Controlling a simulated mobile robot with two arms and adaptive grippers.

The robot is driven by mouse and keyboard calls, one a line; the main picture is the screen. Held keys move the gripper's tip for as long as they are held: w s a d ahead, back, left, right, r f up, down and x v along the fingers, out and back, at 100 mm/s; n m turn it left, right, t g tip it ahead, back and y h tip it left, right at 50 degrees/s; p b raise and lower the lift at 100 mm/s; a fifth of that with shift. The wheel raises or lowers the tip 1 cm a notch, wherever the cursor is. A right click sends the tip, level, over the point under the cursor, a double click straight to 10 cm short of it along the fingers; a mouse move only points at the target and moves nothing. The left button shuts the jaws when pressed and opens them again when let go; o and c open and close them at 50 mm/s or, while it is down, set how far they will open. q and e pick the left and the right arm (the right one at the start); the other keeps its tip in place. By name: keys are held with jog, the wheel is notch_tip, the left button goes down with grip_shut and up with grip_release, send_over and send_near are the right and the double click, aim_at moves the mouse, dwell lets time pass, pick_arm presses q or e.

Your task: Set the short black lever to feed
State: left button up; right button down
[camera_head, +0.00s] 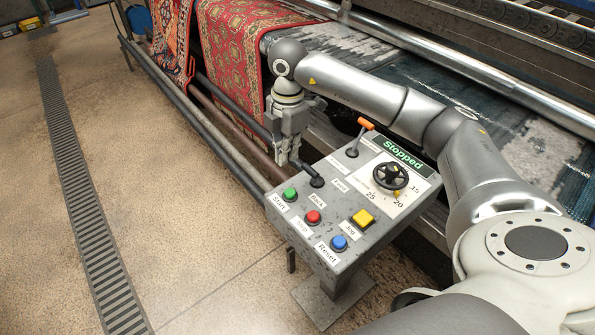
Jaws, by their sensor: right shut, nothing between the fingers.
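The short black lever (309,172) stands on the grey control panel, leaning toward the upper left from its round base. Small labels that seem to read "Feed" (339,186) and "Back" (317,201) are beside its base. My right gripper (287,162) points down at the panel's far left edge, shut and empty. Its fingertips are close to the lever's tip; I cannot tell whether they touch. My left gripper is out of view.
The panel (285,213) also bears an orange-topped lever (366,124), a black dial (390,176), green, red, blue and yellow buttons, and a display (403,156) reading "Stopped". Rails and a red patterned rug (235,60) lie behind. The floor at left is clear.

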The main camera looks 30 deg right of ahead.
aim_at(314, 175)
jog(key=shift+f, duration=0.15)
jog(key=f+p, duration=0.1)
jog(key=f, duration=0.4)
jog(key=f+p, duration=0.1)
jog(key=f, duration=0.3)
jog(key=shift+a+f, duration=0.2)
jog(key=shift+f, duration=0.2)
jog(key=shift+d+r+p, duration=0.25)
jog(key=shift+d+p, duration=0.1)
jog(key=shift+d, duration=0.3)
jog(key=shift+d+r+p, duration=0.25)
jog(key=shift+d+p, duration=0.05)
jog(key=shift+d, duration=0.3)
jog(key=shift+w+d, duration=0.1)
jog(key=shift+d, duration=0.45)
jog(key=shift+a+r, duration=0.1)
jog(key=shift+r, duration=0.05)
